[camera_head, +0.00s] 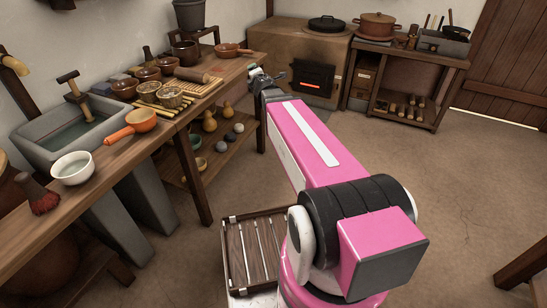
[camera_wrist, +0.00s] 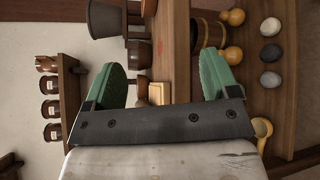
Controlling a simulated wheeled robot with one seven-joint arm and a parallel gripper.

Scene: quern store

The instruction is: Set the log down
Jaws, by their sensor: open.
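My gripper (camera_head: 258,74) is open at the right end of the long wooden counter (camera_head: 192,112) in the head view. In the wrist view, the green fingers of my gripper (camera_wrist: 162,70) stand wide apart. No log is held between them. A small pale wooden block (camera_wrist: 159,93) shows beyond the gap, near the counter. A brown cylinder (camera_head: 190,75) lies on a slatted mat on the counter; I cannot tell whether it is the log.
A stove (camera_head: 312,78) with a glowing opening stands behind my gripper. The right floor (camera_head: 470,190) is clear.

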